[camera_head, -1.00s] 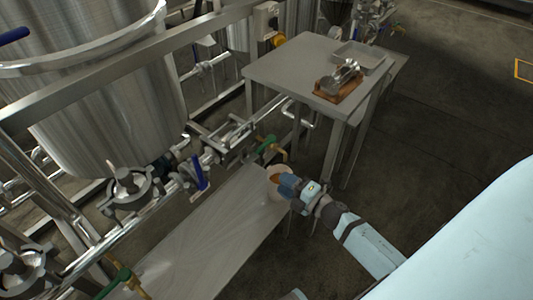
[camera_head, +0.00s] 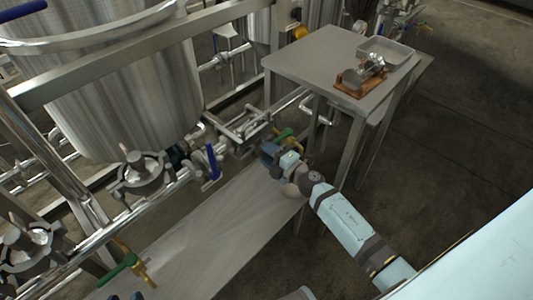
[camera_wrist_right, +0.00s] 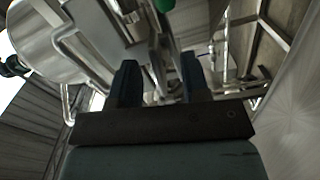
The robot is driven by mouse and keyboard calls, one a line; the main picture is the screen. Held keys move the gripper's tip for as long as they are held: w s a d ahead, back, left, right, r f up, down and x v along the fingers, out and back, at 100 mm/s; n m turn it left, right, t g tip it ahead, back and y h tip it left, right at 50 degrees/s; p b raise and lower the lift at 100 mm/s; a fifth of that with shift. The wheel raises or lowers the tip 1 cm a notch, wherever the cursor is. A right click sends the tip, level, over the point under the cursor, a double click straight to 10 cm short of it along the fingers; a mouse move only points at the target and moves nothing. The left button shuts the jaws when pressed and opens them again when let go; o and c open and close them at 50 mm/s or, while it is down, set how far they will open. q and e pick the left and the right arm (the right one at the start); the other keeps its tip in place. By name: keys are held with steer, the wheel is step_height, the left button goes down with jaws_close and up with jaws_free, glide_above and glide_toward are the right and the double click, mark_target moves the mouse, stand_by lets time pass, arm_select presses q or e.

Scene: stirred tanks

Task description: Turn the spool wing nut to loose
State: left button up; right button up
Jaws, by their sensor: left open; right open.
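My right gripper (camera_head: 272,152) reaches in from the lower right in the head view, beside the green valve handle (camera_head: 284,134) on the pipework. In the right wrist view its two dark fingers (camera_wrist_right: 158,82) stand apart with nothing clearly between them; the green handle (camera_wrist_right: 164,5) shows beyond them at the top edge. I cannot pick out the spool wing nut for certain; the piping around the right gripper is small and partly hidden by it. A clamped fitting (camera_head: 141,172) with a knob sits below the big tank, well left of the gripper.
A steel tank (camera_head: 120,90) stands at the left behind a rail. A blue valve handle (camera_head: 212,162) and another green handle (camera_head: 117,270) stick out from pipes. A steel table (camera_head: 310,57) holds a tray (camera_head: 390,50). Floor at right is open.

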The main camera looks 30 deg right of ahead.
arm_select(q)
steer(key=shift+w+r, duration=0.15)
steer(key=shift+r, duration=0.15)
arm_select(e)
steer(key=shift+w+a, duration=0.15)
steer(key=shift+w, duration=0.2)
jaws_close()
arm_select(q)
steer(key=shift+d+f, duration=0.15)
arm_select(e)
steer(key=shift+n, duration=0.9)
jaws_free()
arm_select(q)
steer(key=shift+s+a+f+p, duration=0.3)
steer(key=shift+f+p, duration=0.05)
arm_select(e)
steer(key=v, duration=1.4)
